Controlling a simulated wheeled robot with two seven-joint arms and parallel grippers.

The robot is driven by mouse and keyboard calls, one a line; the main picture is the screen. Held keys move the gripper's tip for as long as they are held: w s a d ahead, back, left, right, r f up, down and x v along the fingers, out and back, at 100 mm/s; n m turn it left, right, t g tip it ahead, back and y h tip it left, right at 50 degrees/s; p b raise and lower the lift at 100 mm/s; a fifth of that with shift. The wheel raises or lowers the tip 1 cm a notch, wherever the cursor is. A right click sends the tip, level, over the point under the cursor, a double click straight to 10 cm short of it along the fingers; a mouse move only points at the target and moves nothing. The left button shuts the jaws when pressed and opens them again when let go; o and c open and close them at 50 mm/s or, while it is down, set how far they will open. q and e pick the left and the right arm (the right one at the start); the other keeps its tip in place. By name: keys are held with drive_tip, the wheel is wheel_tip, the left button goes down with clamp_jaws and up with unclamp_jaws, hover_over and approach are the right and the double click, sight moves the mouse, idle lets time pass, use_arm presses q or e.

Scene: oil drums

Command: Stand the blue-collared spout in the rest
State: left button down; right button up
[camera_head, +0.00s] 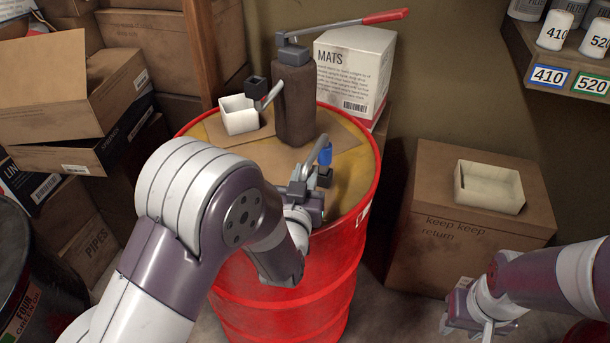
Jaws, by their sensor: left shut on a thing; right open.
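The blue-collared spout (325,155) is a bent grey tube with a blue collar, above the right part of the red drum's top. My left gripper (311,180) is shut on it, and a dark block shows just below the collar; I cannot tell if it is part of the spout. A dark square holder (257,88), possibly the rest, is beside the pump, left of the spout and apart from it. A red-collared tube (264,102) is close below it. My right gripper (482,322) is open and empty at the lower right, partly hidden by its own arm.
The red drum (290,300) carries a dark pump (296,100) with a red-handled lever, a white bin (239,115) and cardboard. Boxes crowd the left. A MATS box (352,70) is behind. A carton (470,250) with a pale tray (489,187) stands right.

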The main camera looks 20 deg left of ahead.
use_arm(q)
drive_tip(key=shift+f+b, duration=0.8)
drive_tip(key=shift+f, duration=0.05)
drive_tip(key=shift+r, duration=0.15)
idle(0.3)
drive_tip(key=shift+f+b, duration=0.6)
drive_tip(key=shift+b, duration=0.25)
idle(0.9)
drive_tip(key=c, duration=0.9)
unclamp_jaws()
